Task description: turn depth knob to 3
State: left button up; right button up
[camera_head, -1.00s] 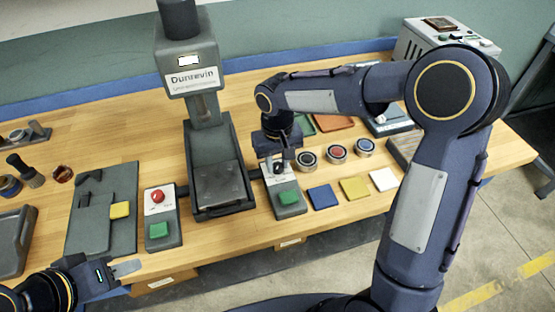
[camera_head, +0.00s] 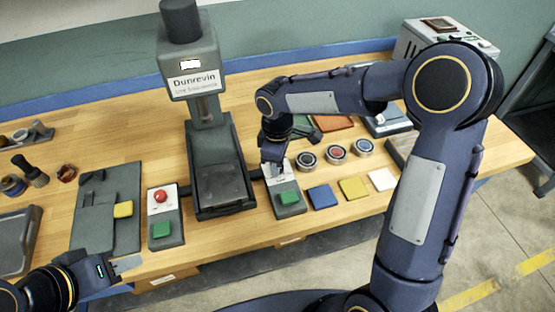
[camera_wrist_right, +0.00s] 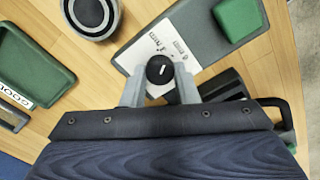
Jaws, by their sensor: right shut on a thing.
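The depth knob (camera_wrist_right: 160,70) is a round black knob with a white pointer line, on a white label plate of a grey control box (camera_wrist_right: 200,55). In the right wrist view my right gripper (camera_wrist_right: 160,88) has a finger on each side of the knob and is shut on it. The pointer aims up and slightly right in that view; the scale numbers are too small to read. In the head view the right gripper (camera_head: 273,170) is over the top of the control box, hiding the knob. My left gripper (camera_head: 127,264) is at the front left, away from the box; its jaw state is unclear.
The Dunrevin machine (camera_head: 195,78) stands left of the control box, which has a green button (camera_head: 289,197). Another box with a red button (camera_head: 160,197) stands further left. Round tins (camera_head: 336,153) and coloured squares (camera_head: 353,188) lie to the right.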

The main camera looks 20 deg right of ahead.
jog(key=n+p, duration=0.1)
jog(key=n, duration=0.4)
jog(key=shift+r+n, duration=0.1)
jog(key=shift+n, duration=0.2)
dwell(0.4)
jog(key=o, duration=1)
notch_tip(320, 180, up, 8)
jog(key=shift+f, duration=0.1)
